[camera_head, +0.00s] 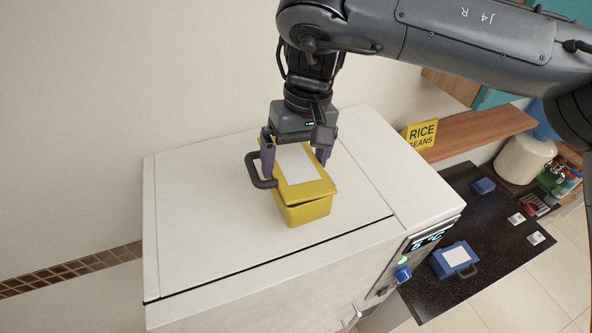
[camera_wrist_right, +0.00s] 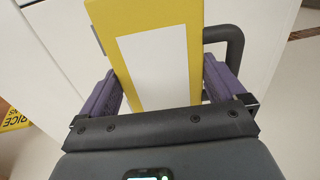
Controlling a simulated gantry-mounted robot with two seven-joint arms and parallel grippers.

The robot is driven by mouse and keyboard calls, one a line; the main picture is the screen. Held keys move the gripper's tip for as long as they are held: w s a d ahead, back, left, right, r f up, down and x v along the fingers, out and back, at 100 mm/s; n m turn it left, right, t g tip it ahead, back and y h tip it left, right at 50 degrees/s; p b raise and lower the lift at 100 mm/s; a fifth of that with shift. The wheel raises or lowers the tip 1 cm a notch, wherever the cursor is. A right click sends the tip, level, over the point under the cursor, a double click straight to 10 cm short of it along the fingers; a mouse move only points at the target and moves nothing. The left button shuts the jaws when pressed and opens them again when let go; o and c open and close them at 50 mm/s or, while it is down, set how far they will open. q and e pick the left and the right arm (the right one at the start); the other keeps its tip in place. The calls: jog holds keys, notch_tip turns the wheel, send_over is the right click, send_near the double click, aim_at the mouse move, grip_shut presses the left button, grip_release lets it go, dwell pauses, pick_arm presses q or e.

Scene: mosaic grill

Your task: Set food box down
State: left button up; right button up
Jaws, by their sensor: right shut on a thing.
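The food box (camera_head: 307,208) is yellow, with a white label on its lid and a dark handle on its left side in the head view. It is over the top of a white appliance (camera_head: 200,215); I cannot tell whether it touches that surface. My right gripper (camera_head: 296,160) is shut on the box from above, with a purple finger on each side. The right wrist view shows the box's yellow lid and white label (camera_wrist_right: 160,70) between the two fingers (camera_wrist_right: 165,88), with the dark handle on the right. My left gripper is not in view.
The appliance has a display and blue knob (camera_head: 403,274) on its front. To the right, a dark counter (camera_head: 490,240) holds a blue box (camera_head: 455,260) and a smaller blue item (camera_head: 483,186). A yellow rice sign (camera_head: 420,134) stands on a wooden shelf. The appliance top around the box is clear.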

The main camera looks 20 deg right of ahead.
jog(key=shift+f+p, duration=0.3)
jog(key=shift+f, duration=1.6)
jog(key=o, duration=1.6)
jog(key=r, duration=0.4)
jog(key=d+r, duration=0.1)
jog(key=r, duration=0.3)
jog(key=d+r, duration=0.1)
jog(key=r, duration=0.3)
